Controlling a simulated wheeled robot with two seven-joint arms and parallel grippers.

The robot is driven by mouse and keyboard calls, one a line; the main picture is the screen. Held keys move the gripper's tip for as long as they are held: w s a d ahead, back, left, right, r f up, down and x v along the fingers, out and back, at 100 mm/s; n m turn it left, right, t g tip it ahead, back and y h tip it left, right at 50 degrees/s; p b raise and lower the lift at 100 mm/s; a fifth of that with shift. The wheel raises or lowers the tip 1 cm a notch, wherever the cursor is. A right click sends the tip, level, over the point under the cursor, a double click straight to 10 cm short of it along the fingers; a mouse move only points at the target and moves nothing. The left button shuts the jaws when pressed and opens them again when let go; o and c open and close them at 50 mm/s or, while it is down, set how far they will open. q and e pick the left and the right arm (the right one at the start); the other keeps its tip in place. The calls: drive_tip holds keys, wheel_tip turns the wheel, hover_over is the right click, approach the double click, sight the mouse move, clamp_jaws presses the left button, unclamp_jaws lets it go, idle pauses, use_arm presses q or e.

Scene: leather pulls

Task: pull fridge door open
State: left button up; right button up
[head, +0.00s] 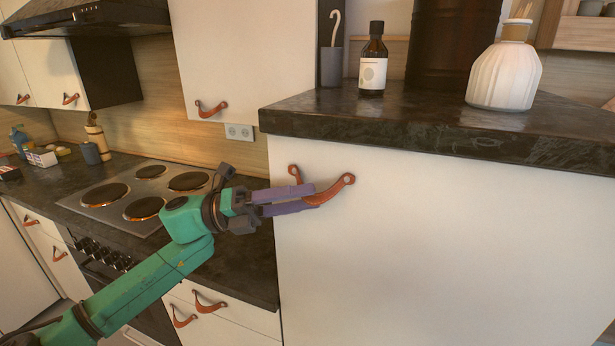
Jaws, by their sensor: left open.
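The white fridge door (430,250) fills the right side below a dark stone top, and looks flush with its surround. Its brown leather pull (338,189) hangs as a curved strap near the door's upper left corner. My left gripper (316,196) is open, with its two purple fingers reaching from the left across the strap. The fingers cover part of the strap's middle. I cannot tell whether they touch it or whether the strap lies between them. My right gripper is not in view.
A dark bottle (373,62), a white ribbed vase (504,75) and a grey cup (331,66) stand on the stone top (440,128). A stove (140,195) lies left, behind my left arm. An upper cabinet (245,50) hangs above. Space before the door looks clear.

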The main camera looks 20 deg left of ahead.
use_arm(q)
drive_tip(key=shift+d+r, duration=0.3)
drive_tip(key=shift+d, duration=0.05)
drive_tip(key=shift+s+f, duration=0.1)
drive_tip(key=shift+d, duration=0.1)
clamp_jaws()
idle(1.1)
